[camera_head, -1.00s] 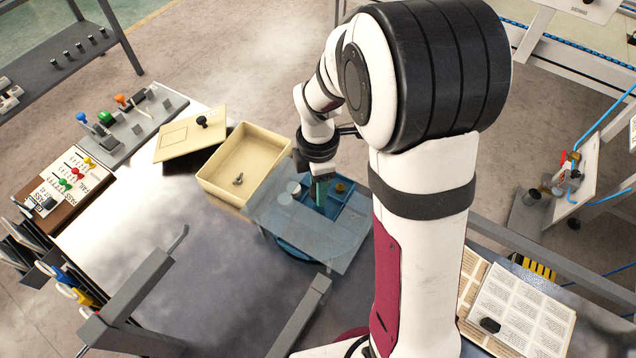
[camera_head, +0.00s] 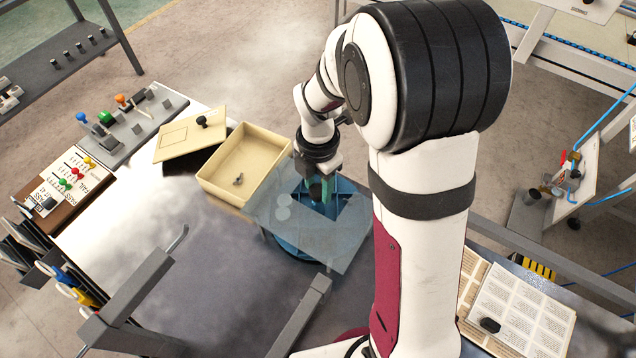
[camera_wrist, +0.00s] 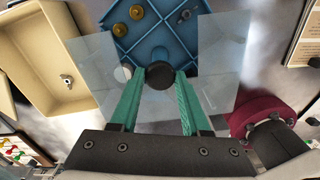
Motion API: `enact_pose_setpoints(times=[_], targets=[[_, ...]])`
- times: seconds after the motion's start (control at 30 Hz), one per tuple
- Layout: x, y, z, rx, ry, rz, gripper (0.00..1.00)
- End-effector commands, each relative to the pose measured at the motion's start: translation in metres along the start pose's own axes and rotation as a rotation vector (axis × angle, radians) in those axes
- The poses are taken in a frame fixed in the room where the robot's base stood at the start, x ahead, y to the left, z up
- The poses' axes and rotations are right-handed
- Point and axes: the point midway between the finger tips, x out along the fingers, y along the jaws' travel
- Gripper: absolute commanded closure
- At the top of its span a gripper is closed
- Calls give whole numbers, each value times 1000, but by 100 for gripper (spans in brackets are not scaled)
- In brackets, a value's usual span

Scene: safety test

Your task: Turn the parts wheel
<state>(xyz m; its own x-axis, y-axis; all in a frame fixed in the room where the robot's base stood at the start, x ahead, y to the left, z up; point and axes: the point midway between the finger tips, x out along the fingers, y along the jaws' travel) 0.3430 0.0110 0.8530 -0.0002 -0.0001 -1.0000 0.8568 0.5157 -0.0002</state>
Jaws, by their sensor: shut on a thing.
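The parts wheel (camera_wrist: 165,38) is a blue round tray with raised dividers. In the head view its blue edge (camera_head: 290,248) shows below a clear panel (camera_head: 345,255). In the wrist view two gold parts (camera_wrist: 128,22) lie in one compartment and a small grey part (camera_wrist: 185,15) in another. My gripper (camera_wrist: 160,82) has green fingers shut on a round black knob (camera_wrist: 160,73) on the wheel, within the cut-out of the clear panel. In the head view my gripper (camera_head: 322,190) points down at the wheel, and my arm hides some of it.
A cream bin (camera_head: 236,160) with a small metal part inside stands left of the wheel, close to my gripper. Its lid (camera_head: 185,138) lies beyond it. A grey frame (camera_head: 135,290) stands in front. The left middle of the table is clear.

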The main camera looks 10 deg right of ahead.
Motion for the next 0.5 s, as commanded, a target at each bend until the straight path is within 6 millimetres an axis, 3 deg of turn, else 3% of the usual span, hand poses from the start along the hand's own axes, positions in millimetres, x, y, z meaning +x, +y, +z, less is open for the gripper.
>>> enact_pose_setpoints(times=[0.5], targets=[[0,0,0,-255,0,0,100]])
